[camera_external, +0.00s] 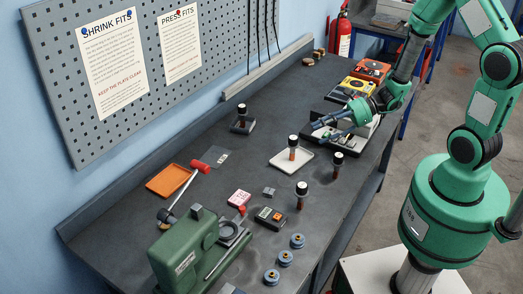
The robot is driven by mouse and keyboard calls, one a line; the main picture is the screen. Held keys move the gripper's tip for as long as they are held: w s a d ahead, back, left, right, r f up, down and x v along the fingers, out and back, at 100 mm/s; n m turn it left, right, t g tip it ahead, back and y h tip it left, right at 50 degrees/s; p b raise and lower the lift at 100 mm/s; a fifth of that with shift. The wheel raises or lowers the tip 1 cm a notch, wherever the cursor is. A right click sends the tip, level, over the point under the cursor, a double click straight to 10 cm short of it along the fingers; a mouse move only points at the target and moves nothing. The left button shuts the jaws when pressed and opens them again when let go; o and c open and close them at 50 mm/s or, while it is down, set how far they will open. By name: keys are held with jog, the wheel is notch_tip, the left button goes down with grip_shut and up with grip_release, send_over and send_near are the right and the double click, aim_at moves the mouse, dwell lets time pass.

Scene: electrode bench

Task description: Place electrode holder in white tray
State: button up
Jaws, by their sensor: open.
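A white tray (280,160) lies flat on the dark bench near its middle. A holder-like piece (292,149) with a brown body and a black-and-white top stands upright in the tray, apart from my gripper. Similar upright pieces stand elsewhere: one right of the tray (338,166), one nearer the camera (301,196), and one on a dark base (241,116) farther back. Which of these the task calls the electrode holder cannot be told by looks alone. My gripper (320,130) is open, appears empty, and hangs just beyond the tray's far right side, fingers pointing left.
A green machine (187,252) stands at the front. Blue round parts (285,258) sit near the front edge.

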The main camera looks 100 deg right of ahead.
jog(key=shift+s, duration=0.15)
jog(key=shift+a+r, duration=0.1)
dwell(0.7)
jog(key=w+a+r+n+g+y, duration=0.1)
jog(key=a+r+n+g+y, duration=0.1)
jog(key=a+r+n, duration=0.5)
jog(key=w+a+r+n+g+y, duration=0.1)
jog(key=a+n+g+y, duration=0.3)
jog(key=a, duration=0.7)
jog(key=w+a+r+n+g+y, duration=0.1)
jog(key=w+a+r+n, duration=0.1)
jog(key=a+r+n, duration=0.45)
jog(key=s+a+r+n+g+h, duration=0.2)
jog(key=s+a+r+n+g, duration=0.15)
jog(key=s+a+n, duration=0.45)
notch_tip(320, 180, up, 10)
jog(key=s+a+n+t+h, duration=0.2)
jog(key=n+h, duration=0.2)
jog(key=n, duration=0.6)
jog(key=shift+s+a+f+h, duration=0.15)
jog(key=shift+s+a+h, duration=0.1)
jog(key=shift+h, duration=0.05)
